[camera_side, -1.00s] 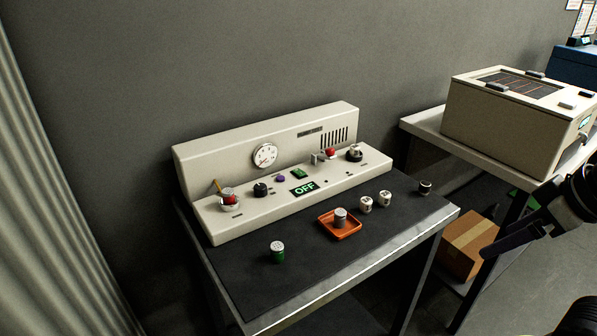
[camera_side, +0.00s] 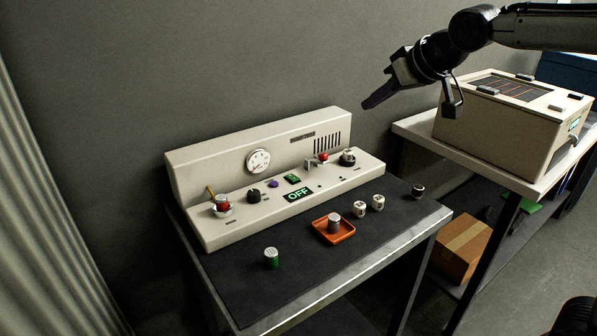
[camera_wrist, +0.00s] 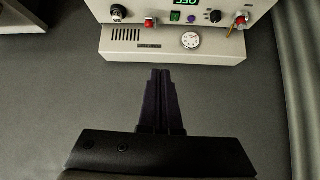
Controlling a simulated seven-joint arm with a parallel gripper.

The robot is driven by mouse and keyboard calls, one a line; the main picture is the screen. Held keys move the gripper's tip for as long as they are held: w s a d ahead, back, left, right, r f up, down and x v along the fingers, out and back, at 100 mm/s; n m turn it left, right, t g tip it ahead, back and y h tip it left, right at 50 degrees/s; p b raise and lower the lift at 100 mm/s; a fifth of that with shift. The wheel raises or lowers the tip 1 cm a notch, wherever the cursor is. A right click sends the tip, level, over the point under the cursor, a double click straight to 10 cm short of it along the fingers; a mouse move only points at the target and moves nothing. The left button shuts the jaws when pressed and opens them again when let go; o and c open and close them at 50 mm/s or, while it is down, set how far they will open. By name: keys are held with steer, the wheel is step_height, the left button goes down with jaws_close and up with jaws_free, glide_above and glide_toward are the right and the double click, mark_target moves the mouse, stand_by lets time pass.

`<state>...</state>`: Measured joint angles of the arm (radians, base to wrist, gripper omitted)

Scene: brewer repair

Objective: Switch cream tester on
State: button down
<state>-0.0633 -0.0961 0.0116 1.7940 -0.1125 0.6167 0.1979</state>
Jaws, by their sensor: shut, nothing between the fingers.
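The cream tester (camera_side: 215,162) stands at the back of the dark table. Its green display (camera_side: 298,195) reads OFF. A green switch (camera_side: 292,179), a purple button (camera_side: 273,184) and a black knob (camera_side: 253,195) sit near the display. A round gauge (camera_side: 259,161) is on its upright back panel. My gripper (camera_side: 368,104) is in the air, above and to the right of the tester, touching nothing. In the wrist view my gripper (camera_wrist: 161,72) has its fingers together and empty, with the tester (camera_wrist: 215,52) ahead; the display is partly cut off at the top edge.
A larger cream box (camera_side: 490,125) stands on the right table. A cardboard box (camera_side: 462,247) is below.

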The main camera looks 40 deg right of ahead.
steer(key=w+a+f+g, duration=0.1)
steer(key=w+a+f, duration=0.3)
steer(key=w+f, duration=0.8)
steer(key=shift+w+n+g, duration=0.4)
steer(key=shift+w, duration=0.15)
steer(key=shift+a+f, duration=0.1)
steer(key=shift+f, duration=0.1)
glide_above(293, 177)
steer(key=s, duration=0.2)
step_height(293, 177, down, 8)
steer(key=shift+s+r, duration=0.15)
step_height(293, 177, down, 2)
steer(key=shift+s+f, duration=0.15)
steer(key=shift+s+a+f, duration=0.1)
steer(key=shift+f, duration=0.7)
